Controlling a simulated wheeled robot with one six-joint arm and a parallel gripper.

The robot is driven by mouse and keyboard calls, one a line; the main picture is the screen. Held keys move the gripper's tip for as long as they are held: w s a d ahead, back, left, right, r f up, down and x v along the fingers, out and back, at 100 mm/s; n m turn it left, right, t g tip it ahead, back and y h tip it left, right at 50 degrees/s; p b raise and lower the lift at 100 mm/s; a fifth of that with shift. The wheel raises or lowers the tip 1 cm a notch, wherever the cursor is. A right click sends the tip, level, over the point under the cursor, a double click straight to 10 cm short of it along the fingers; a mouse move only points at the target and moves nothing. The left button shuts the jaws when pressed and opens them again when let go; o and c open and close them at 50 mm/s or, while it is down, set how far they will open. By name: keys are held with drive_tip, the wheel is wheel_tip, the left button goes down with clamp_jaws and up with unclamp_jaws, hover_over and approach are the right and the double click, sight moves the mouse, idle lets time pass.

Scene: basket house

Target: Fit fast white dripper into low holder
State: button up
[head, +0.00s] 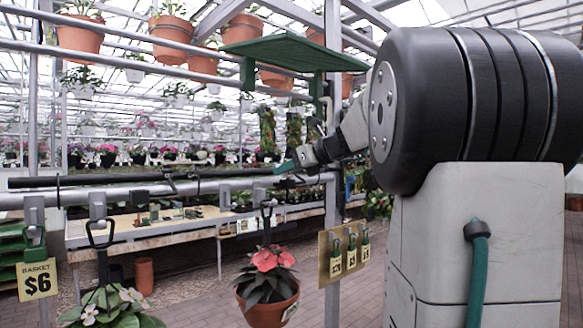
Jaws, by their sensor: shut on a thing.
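My gripper (298,160) is at mid-picture, at the end of my arm, just above the grey rail. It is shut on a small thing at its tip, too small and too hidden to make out. A green piece (284,167) shows at the gripper's end; I cannot tell if it is a finger or the held thing. I cannot pick out the white dripper for sure. A pale hooked piece (327,108) shows by the post under the green shelf. I cannot tell which part is the low holder; several grey brackets (97,207) sit along the rail.
A grey rail (140,193) with a dark pipe (110,180) above it crosses the left. A tag board (345,240), green shelf (292,52) and post (332,215) stand near my arm.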

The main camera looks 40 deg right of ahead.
drive_tip(key=o, duration=0.8)
drive_tip(key=shift+s, duration=0.1)
drive_tip(key=v, duration=0.7)
drive_tip(key=shift+s+d+r, duration=0.1)
drive_tip(key=shift+s+r, duration=0.1)
drive_tip(key=shift+s, duration=0.05)
